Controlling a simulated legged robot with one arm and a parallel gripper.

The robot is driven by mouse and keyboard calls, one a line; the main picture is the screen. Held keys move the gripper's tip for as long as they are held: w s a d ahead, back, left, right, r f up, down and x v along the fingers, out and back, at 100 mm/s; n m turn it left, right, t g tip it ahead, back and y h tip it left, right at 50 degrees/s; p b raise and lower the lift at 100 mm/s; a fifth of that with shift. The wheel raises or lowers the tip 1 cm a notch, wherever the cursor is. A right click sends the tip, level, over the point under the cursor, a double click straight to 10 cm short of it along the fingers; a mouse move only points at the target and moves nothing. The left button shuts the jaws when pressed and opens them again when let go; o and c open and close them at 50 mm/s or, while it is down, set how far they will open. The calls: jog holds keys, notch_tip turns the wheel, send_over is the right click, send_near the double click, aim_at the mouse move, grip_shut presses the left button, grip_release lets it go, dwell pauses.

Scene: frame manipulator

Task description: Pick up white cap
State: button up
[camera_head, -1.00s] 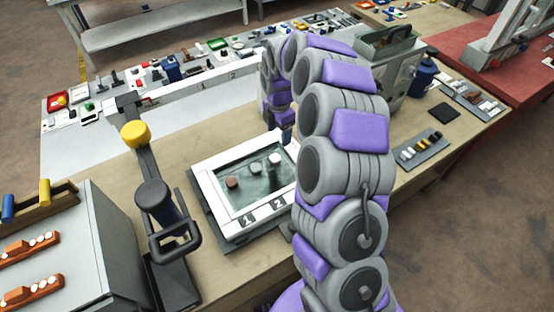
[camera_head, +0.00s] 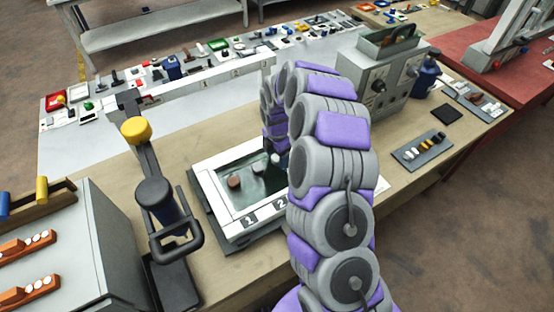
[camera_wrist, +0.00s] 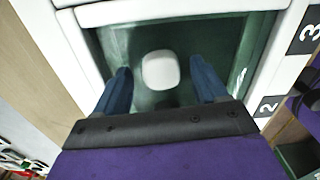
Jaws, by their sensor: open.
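A white cap (camera_wrist: 160,70) with rounded corners sits over the dark glass-like panel (camera_wrist: 125,45) of a white-framed tray. In the wrist view it lies between the two blue fingers of my gripper (camera_wrist: 160,66), with a gap on each side. My gripper is open and holds nothing. In the head view, my arm hides most of the gripper, which is over the right part of the white-framed tray (camera_head: 205,178). A brown cap (camera_head: 235,181) and a pale cap (camera_head: 258,168) stand on the panel to its left.
A black lever with a yellow knob (camera_head: 136,130) stands left of the tray. A grey control box (camera_head: 385,85) stands behind and right. A small rack of pegs (camera_head: 422,152) lies on the bench's right side. A white rail (camera_head: 200,85) runs behind the tray.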

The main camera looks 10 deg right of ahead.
jog(key=shift+a+r, duration=0.1)
jog(key=shift+a, duration=0.05)
jog(key=shift+c, duration=0.8)
jog(key=shift+d, duration=0.4)
jog(key=c, duration=0.7)
jog(key=shift+a, duration=0.1)
jog(key=shift+c, duration=1.4)
jog(key=shift+a, duration=0.15)
